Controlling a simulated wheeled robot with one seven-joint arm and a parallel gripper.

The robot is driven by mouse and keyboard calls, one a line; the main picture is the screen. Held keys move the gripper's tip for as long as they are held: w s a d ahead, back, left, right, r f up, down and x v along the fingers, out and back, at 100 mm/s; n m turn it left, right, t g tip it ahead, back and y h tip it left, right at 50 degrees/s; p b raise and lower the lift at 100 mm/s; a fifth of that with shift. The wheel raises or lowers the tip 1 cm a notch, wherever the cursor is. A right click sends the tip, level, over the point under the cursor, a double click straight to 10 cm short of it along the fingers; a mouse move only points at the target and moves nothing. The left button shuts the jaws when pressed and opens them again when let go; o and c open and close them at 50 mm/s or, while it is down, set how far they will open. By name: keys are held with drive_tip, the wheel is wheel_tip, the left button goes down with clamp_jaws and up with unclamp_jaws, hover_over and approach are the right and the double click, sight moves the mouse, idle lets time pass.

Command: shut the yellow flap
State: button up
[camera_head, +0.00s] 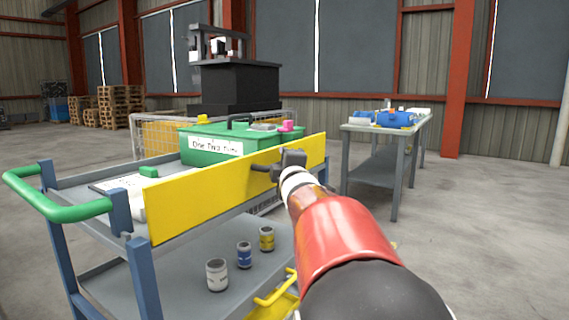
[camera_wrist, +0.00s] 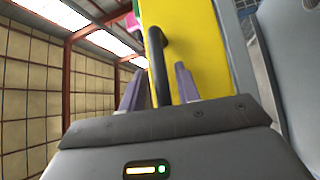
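The yellow flap (camera_head: 200,195) is a long panel standing roughly upright along the near side of the cart. It also shows in the wrist view (camera_wrist: 190,35). A black bar handle (camera_wrist: 157,60) stands out from its face. My gripper (camera_head: 262,168) is at the flap's outer face, right of its middle. In the wrist view, my gripper's two grey-purple fingers (camera_wrist: 160,90) stand apart on either side of the handle, with narrow gaps showing. The fingertips are hard to make out in the head view.
The cart (camera_head: 90,245) has a green push handle (camera_head: 60,205) at left and several cans on its lower shelf. A green lidded box (camera_head: 230,150) stands on top behind the flap. A grey table (camera_head: 380,131) stands behind at right. The floor at right is clear.

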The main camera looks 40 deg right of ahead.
drive_tip(key=shift+o, duration=0.2)
drive_tip(key=shift+s+f, duration=0.1)
drive_tip(key=shift+s, duration=0.05)
drive_tip(key=shift+s+a, duration=0.15)
drive_tip(key=shift+s, duration=0.2)
drive_tip(key=b+v, duration=0.2)
drive_tip(key=v, duration=0.4)
drive_tip(key=shift+s, duration=0.35)
drive_tip(key=shift+a+f, duration=0.1)
drive_tip(key=shift+a, duration=0.05)
drive_tip(key=s+a+f+m+g+y+p, duration=0.1)
drive_tip(key=s+a+f+m+g+y, duration=0.6)
drive_tip(key=s+a+f, duration=1.5)
drive_tip(key=a+f+m+g, duration=0.2)
drive_tip(key=a+m+g, duration=0.1)
drive_tip(key=m+g, duration=0.2)
drive_tip(key=shift+a+f+y+p, duration=0.3)
drive_tip(key=shift+a+f+p, duration=0.05)
drive_tip(key=shift+p, duration=0.05)
